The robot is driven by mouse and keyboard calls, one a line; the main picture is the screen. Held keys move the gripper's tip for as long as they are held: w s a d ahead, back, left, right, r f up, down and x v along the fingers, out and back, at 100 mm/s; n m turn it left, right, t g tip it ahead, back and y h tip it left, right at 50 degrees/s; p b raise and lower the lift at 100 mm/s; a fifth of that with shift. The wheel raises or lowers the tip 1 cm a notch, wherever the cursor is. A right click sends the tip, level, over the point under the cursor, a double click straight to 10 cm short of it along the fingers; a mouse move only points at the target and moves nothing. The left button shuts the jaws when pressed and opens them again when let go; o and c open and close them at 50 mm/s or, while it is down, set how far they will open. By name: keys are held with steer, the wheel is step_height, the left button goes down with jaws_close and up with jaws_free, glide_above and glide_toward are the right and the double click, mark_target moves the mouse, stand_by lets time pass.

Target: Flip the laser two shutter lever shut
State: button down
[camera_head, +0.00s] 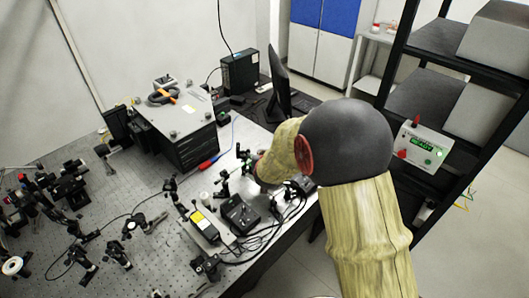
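A laser box with a yellow label (205,226) sits near the front edge of the optical table; I cannot tell which laser it is. A black box (239,214) stands just right of it. Small optical mounts (243,155) stand near the end of my arm. No shutter lever can be made out at this size. My arm, in a yellowish cover with a dark joint, reaches in from the lower right over the table's right edge. My gripper cannot be made out beyond the arm, so its opening and any contact are hidden.
A large grey and black instrument (183,128) stands at the table's back. Several optic mounts (146,224) fill the left side. Cables (272,232) lie near the front edge. A black monitor (280,85) stands behind, and a shelf rack (398,45) with a controller (424,146) is at right.

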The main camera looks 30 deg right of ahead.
steer(key=shift+f, duration=0.1)
stand_by(0.3)
steer(key=c, duration=1.8)
jaws_free()
steer(key=shift+c, duration=0.2)
steer(key=shift+a, duration=0.1)
steer(key=v, duration=1.2)
